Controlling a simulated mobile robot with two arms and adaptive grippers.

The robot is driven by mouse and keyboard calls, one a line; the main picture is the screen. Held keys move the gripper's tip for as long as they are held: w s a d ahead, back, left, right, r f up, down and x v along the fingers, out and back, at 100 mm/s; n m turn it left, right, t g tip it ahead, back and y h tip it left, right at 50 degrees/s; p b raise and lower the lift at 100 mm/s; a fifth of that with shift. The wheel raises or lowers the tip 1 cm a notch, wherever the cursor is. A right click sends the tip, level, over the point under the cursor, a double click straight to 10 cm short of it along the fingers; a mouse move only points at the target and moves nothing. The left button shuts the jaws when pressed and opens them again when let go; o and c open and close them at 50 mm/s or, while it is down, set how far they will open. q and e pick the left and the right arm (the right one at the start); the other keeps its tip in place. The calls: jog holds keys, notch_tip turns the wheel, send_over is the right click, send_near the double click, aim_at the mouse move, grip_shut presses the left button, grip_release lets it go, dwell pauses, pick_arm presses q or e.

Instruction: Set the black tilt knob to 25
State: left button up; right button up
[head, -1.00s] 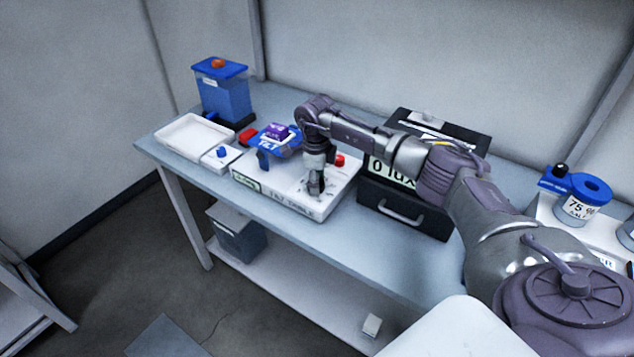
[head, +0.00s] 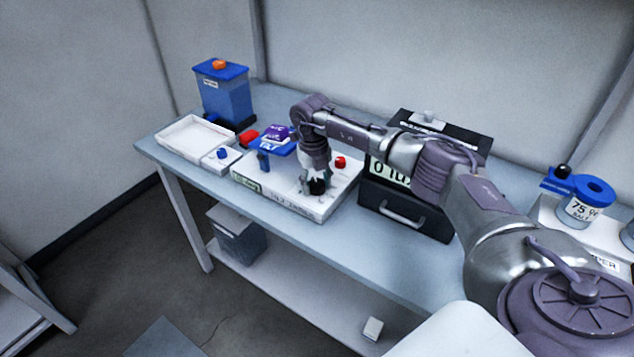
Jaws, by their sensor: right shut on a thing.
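The black tilt knob (head: 317,187) is on the top of the white tilt table box (head: 280,203), near its front right part. My right gripper (head: 314,181) comes down on the knob from above and is shut on it. The fingers partly cover the knob, and its pointer and scale are too small to read. A blue tilt platform (head: 272,147) with a purple block (head: 277,132) on it sits at the left of the box, and it looks tilted. My left gripper is not in view.
A red button (head: 340,162) is close right of my gripper. A black case with a display (head: 405,205) stands right of the box. A white tray (head: 193,138) and a blue tank (head: 225,97) stand left. A blue-topped jar (head: 577,207) stands far right.

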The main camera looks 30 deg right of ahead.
jog(key=m, duration=0.3)
jog(key=shift+r+m, duration=0.1)
jog(key=shift+m, duration=0.3)
jog(key=m+p, duration=0.1)
jog(key=m, duration=0.2)
jog(key=shift+w+m, duration=0.1)
jog(key=shift+m, duration=0.2)
jog(key=m+p, duration=0.1)
jog(key=m, duration=0.2)
jog(key=shift+m+y, duration=0.3)
jog(key=m+p, duration=0.1)
jog(key=m, duration=0.1)
jog(key=shift+w+r+m, duration=0.1)
jog(key=shift+m, duration=0.3)
jog(key=m+p, duration=0.1)
jog(key=m, duration=0.2)
jog(key=shift+m+p, duration=0.3)
jog(key=shift+p, duration=0.1)
jog(key=m+p, duration=0.1)
jog(key=m, duration=0.1)
jog(key=shift+m+p, duration=0.3)
jog(key=m+p, duration=0.3)
jog(key=m, duration=0.1)
jog(key=shift+w+d+r+y, duration=0.1)
jog(key=shift+y, duration=0.2)
jog(key=shift+m+p, duration=0.85)
jog(key=shift+m, duration=0.55)
